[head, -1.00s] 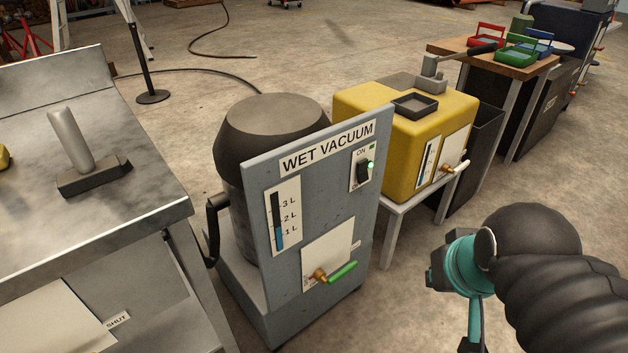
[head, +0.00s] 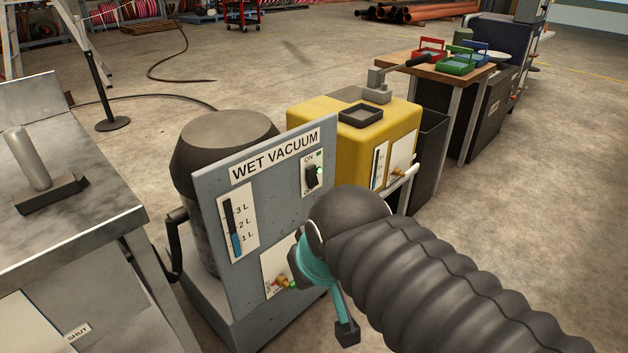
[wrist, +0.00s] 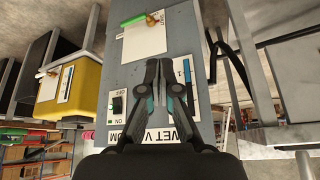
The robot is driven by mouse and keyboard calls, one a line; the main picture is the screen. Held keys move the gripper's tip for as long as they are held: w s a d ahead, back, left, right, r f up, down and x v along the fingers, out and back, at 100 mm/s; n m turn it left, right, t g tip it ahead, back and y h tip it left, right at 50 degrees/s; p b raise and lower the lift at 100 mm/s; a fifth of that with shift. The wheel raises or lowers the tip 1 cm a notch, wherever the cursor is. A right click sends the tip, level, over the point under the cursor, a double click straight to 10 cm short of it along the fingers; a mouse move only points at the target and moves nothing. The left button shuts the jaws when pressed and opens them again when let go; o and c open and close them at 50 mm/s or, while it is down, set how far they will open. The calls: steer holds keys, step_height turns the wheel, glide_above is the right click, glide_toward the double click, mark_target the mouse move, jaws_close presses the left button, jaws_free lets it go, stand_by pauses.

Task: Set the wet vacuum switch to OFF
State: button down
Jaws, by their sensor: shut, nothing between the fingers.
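The grey wet vacuum panel (head: 212,205) stands upright in front of a dark round tank (head: 225,140). I cannot tell the gap to the panel.
A tap with a green handle (wrist: 133,20) is on the panel's lower part. A yellow tank (head: 350,145) stands close behind, to the right. A metal bench (head: 110,225) is at the left. Open floor (head: 530,210) lies at the right.

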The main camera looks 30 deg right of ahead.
mark_target(317, 180)
steer(key=w+d+r+m+y, duration=0.1)
steer(key=w+d+r+m, duration=0.2)
steer(key=w+d+m, duration=0.6)
steer(key=w+d+r+m, duration=0.2)
steer(key=w+d+m, duration=0.8)
steer(key=m, duration=1.2)
steer(key=shift+w+r+m+g+y, duration=0.3)
steer(key=shift+w+r+y, duration=0.1)
steer(key=shift+w, duration=0.25)
steer(key=shift+f, duration=0.15)
steer(key=w+a+r+b+x, duration=0.1)
steer(key=w+x, duration=0.1)
steer(key=x, duration=1)
steer(key=shift+w, duration=0.35)
steer(key=shift+a+f, duration=0.15)
